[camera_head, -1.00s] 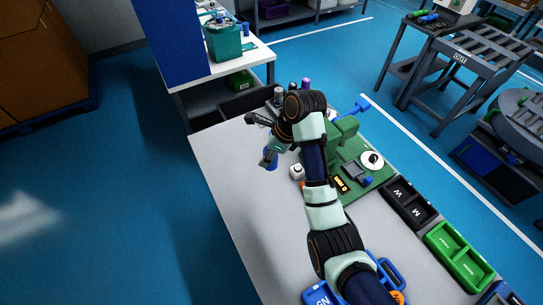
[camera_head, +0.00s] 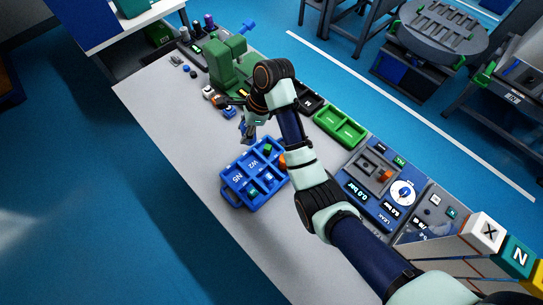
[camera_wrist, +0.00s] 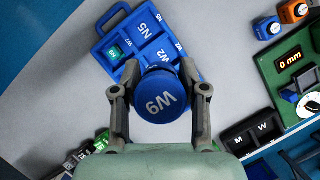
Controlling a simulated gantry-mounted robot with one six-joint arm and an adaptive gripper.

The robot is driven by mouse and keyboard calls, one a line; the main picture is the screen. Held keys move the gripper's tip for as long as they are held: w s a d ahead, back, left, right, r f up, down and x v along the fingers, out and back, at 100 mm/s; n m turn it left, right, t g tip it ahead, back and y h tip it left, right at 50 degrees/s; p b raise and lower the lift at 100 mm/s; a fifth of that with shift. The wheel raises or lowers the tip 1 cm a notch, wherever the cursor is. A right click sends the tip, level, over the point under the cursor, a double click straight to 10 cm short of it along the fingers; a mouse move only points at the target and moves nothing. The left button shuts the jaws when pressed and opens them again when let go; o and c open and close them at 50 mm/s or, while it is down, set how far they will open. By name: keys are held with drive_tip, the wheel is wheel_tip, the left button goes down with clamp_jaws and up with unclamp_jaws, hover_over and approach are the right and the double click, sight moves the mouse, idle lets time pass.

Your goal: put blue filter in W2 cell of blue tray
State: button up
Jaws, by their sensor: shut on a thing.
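The blue filter (camera_wrist: 159,97) is a round blue cap marked with what looks like W9, upside down. My gripper (camera_wrist: 160,100) is shut on it, with one finger on each side. In the head view, my gripper (camera_head: 247,130) hangs just behind the blue tray (camera_head: 234,197), and the filter is hard to make out there. The tray also shows in the wrist view (camera_wrist: 143,30), beyond the filter. Small green-topped parts sit in some cells.
A green tray (camera_head: 341,127) lies right of my arm, and a black tray (camera_head: 311,102) lies behind it. A grey-blue test panel with a dial (camera_head: 402,194) stands at the right. A green machine (camera_head: 229,62) stands at the back. The table's left side is clear.

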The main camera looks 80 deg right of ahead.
drive_tip(key=b, duration=0.7)
hover_over(251, 165)
wheel_tip(251, 165, down, 16)
drive_tip(key=shift+f+b, duration=0.85)
drive_tip(key=shift+f, duration=1.2)
drive_tip(key=shift+w+r, duration=0.1)
drive_tip(key=o, duration=1.2)
drive_tip(key=shift+c, duration=0.2)
drive_tip(key=p+v, duration=0.3)
drive_tip(key=v, duration=0.9)
drive_tip(key=shift+p, duration=0.4)
